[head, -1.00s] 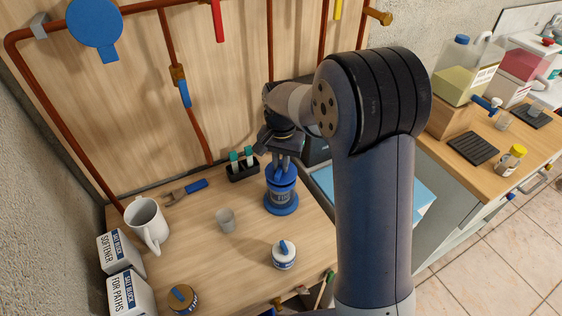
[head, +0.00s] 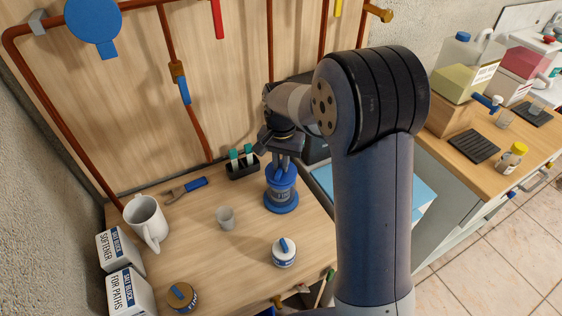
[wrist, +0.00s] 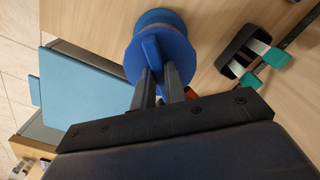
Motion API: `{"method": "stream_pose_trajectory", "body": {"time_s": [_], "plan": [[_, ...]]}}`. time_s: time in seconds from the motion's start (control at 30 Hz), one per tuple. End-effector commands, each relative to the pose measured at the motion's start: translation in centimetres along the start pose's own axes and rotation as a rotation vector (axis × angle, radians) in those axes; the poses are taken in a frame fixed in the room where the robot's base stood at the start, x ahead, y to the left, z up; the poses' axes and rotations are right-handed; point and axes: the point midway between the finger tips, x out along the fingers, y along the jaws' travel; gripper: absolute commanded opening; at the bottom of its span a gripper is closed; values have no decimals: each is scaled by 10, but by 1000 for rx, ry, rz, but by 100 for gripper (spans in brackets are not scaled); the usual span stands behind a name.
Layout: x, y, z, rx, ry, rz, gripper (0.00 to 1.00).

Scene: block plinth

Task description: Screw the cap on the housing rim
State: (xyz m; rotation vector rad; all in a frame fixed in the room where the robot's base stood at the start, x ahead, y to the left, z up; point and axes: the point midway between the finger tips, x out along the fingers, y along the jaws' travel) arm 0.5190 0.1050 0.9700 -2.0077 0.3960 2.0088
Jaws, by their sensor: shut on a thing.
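The blue cap (head: 281,173) sits on top of the blue housing (head: 281,206), which stands upright on the wooden bench. My gripper (head: 282,160) points down from above and is shut on the cap's raised grip. In the wrist view, the two fingers (wrist: 160,82) flank the grip of the round cap (wrist: 175,58). Part of the housing (wrist: 158,17) shows beyond the cap. The rim and any gap under the cap are hidden.
A black holder (head: 242,168) with teal-topped items stands close behind left of the housing. A small grey cup (head: 226,218), a white jar (head: 284,256) and a mug (head: 146,222) stand nearby. A wrench (head: 186,190) lies behind. Bare bench lies between them.

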Motion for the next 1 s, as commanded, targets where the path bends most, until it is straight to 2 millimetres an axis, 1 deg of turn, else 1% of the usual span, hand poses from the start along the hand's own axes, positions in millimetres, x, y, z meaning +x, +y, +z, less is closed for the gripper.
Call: {"method": "stream_pose_trajectory", "body": {"time_s": [0.1,0.13,0.4,0.57,0.83,1.0], "plan": [[0,0,0,0,0,0,0],[0,0,0,0,0,0,14],[0,0,0,0,0,0,36],[0,0,0,0,0,0,37],[0,0,0,0,0,0,59],[0,0,0,0,0,0,59]]}}
